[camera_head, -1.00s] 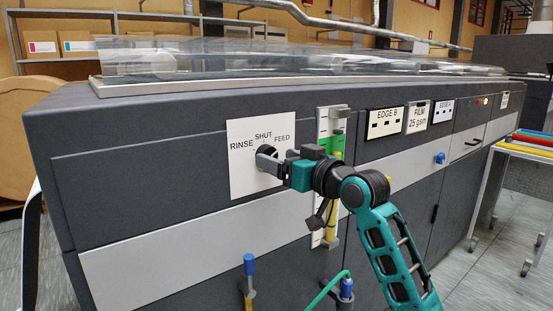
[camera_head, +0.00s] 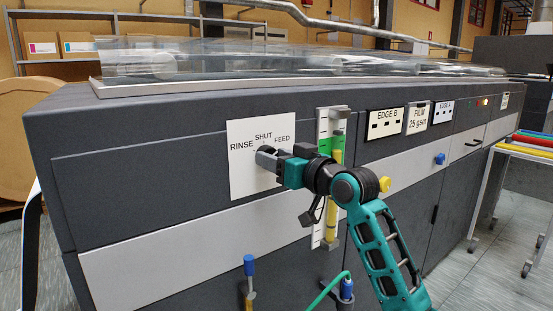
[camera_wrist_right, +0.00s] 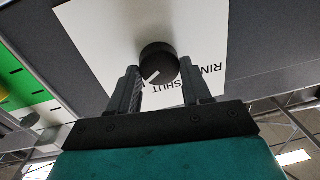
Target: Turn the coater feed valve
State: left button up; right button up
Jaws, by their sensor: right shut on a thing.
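The feed valve is a round black knob (camera_wrist_right: 158,60) on a white panel (camera_head: 240,183) marked RINSE, SHUT and FEED on the machine's front. My right gripper (camera_head: 262,158) is shut on the knob, one finger at each side, and hides most of it in the head view. In the right wrist view, the fingers (camera_wrist_right: 160,88) flank the knob. The label is upside down there, and a white pointer line on the knob slants down-left, away from RINSE and towards the FEED side. FEED is hidden there. My left gripper is not in view.
A green-and-white gauge strip (camera_head: 325,130) with a yellow part is right of the panel, behind my right arm. Yellow (camera_head: 385,184) and blue (camera_head: 440,158) knobs sit farther right. A blue-topped handle (camera_head: 249,265) and a green hose (camera_head: 325,290) are below.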

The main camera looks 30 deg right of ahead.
jog(key=shift+c, duration=0.7)
pick_arm(q)
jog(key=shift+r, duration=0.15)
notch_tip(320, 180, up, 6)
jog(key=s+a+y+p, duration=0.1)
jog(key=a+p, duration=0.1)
jog(key=p, duration=0.8)
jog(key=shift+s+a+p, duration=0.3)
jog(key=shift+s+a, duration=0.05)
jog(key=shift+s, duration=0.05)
pick_arm(e)
jog(key=shift+a+n+g+h, duration=0.15)
jog(key=shift+n+h, duration=0.05)
jog(key=shift+n, duration=2.7)
jog(key=shift+a+n+g+h, duration=0.1)
jog(key=shift+n+g+h, duration=0.1)
jog(key=shift+n, duration=2.7)
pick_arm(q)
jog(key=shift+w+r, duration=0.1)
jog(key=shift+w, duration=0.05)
